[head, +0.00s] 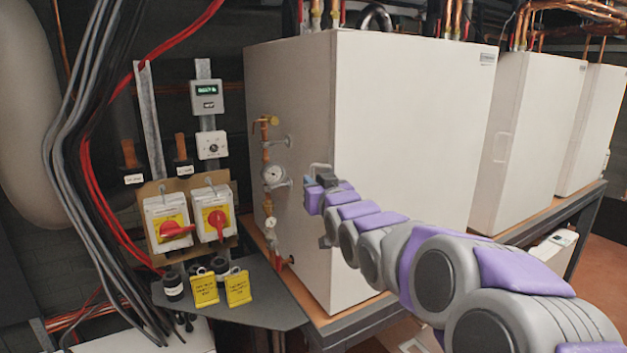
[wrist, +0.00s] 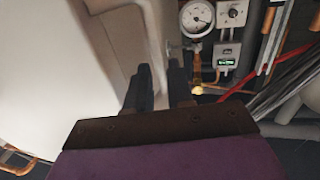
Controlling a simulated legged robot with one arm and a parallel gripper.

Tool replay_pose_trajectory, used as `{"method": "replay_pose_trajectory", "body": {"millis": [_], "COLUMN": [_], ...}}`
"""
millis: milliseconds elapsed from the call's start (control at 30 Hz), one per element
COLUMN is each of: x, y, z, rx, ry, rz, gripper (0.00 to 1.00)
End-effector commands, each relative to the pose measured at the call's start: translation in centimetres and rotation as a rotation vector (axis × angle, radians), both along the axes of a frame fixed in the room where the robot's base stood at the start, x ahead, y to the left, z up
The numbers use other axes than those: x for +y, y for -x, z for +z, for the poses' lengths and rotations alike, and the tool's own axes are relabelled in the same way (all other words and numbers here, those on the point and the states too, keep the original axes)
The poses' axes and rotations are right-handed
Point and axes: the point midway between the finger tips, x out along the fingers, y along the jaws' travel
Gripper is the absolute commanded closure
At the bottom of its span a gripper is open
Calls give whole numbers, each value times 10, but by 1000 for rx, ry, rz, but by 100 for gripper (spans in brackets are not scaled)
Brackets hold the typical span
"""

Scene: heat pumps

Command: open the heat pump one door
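The nearest large white cabinet (head: 415,150) appears to be heat pump one. Its broad front panel looks closed and flush with the body. A small pale handle (head: 320,167) shows near its front left edge. My gripper (head: 312,192) is right at this edge, just below the handle and partly covering the area. In the wrist view my gripper (wrist: 163,75) has its two dark fingers apart, with a visible gap and nothing clearly held between them. The white cabinet panel (wrist: 45,80) fills the left there. Whether a finger touches the handle cannot be told.
A gauge (head: 273,175) and copper pipe stand on the cabinet's left side. Red-handled switches (head: 216,222) and yellow tags (head: 238,288) are further left. More white cabinets (head: 527,140) stand to the right on a dark frame (head: 590,225).

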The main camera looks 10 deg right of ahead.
Motion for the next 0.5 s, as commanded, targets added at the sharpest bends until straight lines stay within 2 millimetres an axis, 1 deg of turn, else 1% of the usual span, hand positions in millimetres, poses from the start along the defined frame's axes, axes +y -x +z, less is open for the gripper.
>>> {"method": "replay_pose_trajectory", "body": {"millis": [100,200,500], "x": [1,1,2], "y": [-9,-13,-14], "z": [1,0,0], "rx": [-1,0,0], "ry": [0,0,1], "rz": [-1,0,0], "gripper": [78,78,78]}}
